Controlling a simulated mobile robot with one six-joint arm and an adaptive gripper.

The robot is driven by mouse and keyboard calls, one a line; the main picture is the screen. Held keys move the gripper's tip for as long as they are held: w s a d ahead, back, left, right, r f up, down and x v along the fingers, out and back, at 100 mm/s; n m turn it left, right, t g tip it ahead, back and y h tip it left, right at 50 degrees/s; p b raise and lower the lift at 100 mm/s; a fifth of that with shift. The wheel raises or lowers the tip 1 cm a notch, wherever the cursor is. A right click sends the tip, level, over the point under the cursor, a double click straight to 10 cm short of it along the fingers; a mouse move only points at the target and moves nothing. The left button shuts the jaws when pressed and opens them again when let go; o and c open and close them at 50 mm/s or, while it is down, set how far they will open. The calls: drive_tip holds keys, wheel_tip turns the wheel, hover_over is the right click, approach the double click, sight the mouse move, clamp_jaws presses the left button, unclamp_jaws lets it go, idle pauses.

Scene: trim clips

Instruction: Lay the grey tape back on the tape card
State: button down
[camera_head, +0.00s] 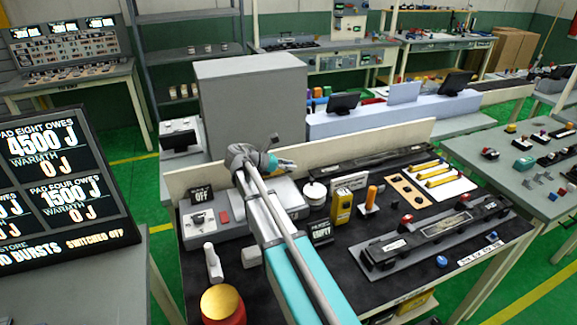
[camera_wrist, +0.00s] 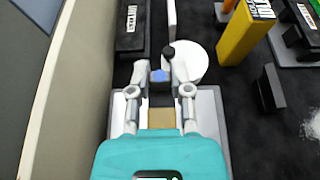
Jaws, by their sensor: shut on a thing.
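My gripper (camera_wrist: 160,78) is shut on a small dark grey piece with a blue end, which shows between the fingertips in the wrist view. The fingers hide much of it, so I cannot tell for sure that it is the grey tape. In the head view my gripper (camera_head: 286,165) is at the back left of the bench, above a pale grey box. A tan square (camera_wrist: 162,118) shows between the fingers, below the held piece. I cannot make out the tape card for certain. A white sheet with yellow strips (camera_head: 458,187) lies at the bench's back right.
A white round pot (camera_head: 315,192) with a dark knob stands just right of my gripper. A yellow box (camera_head: 341,207) and an orange-handled tool (camera_head: 371,197) stand farther right. A cream back panel (camera_head: 395,137) runs behind. A long dark model (camera_head: 435,232) fills the front right.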

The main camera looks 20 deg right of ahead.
sight(289, 190)
drive_tip(key=shift+f+b, duration=4.05)
drive_tip(key=shift+f, duration=0.15)
drive_tip(key=shift+c, duration=2.4)
unclamp_jaws()
drive_tip(key=shift+r, duration=0.1)
wheel_tip(289, 190, up, 9)
drive_tip(key=p, duration=0.9)
drive_tip(key=s+a+r+p, duration=0.3)
drive_tip(key=s+a, duration=0.6)
drive_tip(key=s, duration=0.2)
drive_tip(key=shift+r, duration=0.15)
